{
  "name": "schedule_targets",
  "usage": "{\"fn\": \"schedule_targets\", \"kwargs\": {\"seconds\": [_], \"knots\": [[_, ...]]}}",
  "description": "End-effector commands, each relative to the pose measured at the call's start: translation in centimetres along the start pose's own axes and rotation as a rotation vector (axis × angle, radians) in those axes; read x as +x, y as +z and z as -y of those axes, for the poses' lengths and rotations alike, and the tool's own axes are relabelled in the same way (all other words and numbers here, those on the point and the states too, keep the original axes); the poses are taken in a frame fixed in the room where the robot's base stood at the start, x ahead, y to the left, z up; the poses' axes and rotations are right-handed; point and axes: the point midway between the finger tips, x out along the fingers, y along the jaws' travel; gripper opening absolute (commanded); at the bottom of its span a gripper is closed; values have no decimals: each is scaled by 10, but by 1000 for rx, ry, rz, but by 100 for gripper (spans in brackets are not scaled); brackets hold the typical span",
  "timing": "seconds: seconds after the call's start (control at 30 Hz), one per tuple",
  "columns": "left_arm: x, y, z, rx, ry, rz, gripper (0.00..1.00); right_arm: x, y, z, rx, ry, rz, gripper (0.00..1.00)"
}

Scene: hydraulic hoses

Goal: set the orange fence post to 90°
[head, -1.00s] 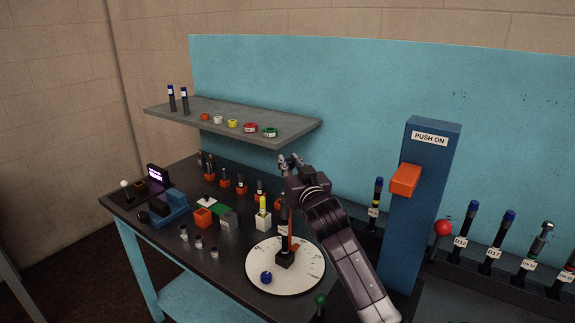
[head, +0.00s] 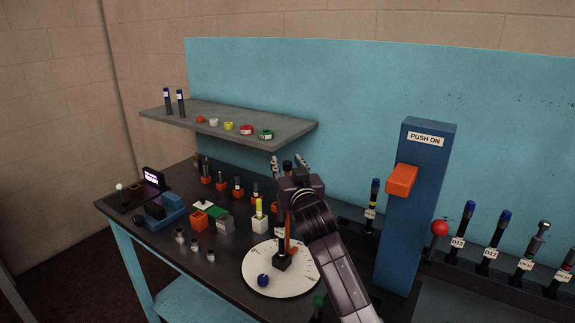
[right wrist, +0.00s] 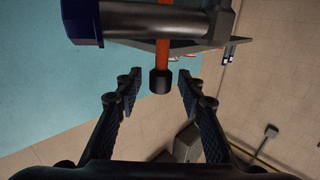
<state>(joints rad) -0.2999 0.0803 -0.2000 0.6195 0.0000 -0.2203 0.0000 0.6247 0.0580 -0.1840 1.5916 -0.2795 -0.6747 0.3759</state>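The orange fence post (head: 290,228) stands upright on a black base at the middle of a round white dial (head: 262,254) with angle marks. An orange pointer shows low on the post's right side; the exact angle is too small to read. My right gripper (head: 289,160) is open near the post's black top, with one finger on each side. In the right wrist view the post (right wrist: 165,50) ends in a black cap between and ahead of the open fingertips (right wrist: 159,92), with gaps on both sides. My left gripper is out of view.
A blue "PUSH ON" pillar (head: 421,225) with an orange block stands to the right. A grey shelf (head: 225,130) hangs behind. A blue ball (head: 263,281) sits on the dial's front left. Several small fittings cover the bench's left side.

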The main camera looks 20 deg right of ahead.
Motion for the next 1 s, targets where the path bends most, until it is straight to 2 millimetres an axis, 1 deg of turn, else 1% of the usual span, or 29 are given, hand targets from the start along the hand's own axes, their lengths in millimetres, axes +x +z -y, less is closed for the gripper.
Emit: {"fn": "schedule_targets", "kwargs": {"seconds": [0.23, 0.37, 0.47, 0.8, 1.0], "knots": [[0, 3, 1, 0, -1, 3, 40, -1, 1, 0, 0, 0, 2, 36], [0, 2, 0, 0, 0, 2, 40, -10, 2, 0, 0, -1, 2, 36], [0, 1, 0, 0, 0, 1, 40, -24, 2, 0, 1, -1, 1, 36], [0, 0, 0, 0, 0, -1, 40, -86, 2, 0, 2, -1, 2, 36], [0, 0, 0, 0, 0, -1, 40, -111, 1, 0, 1, -1, 2, 36]]}}
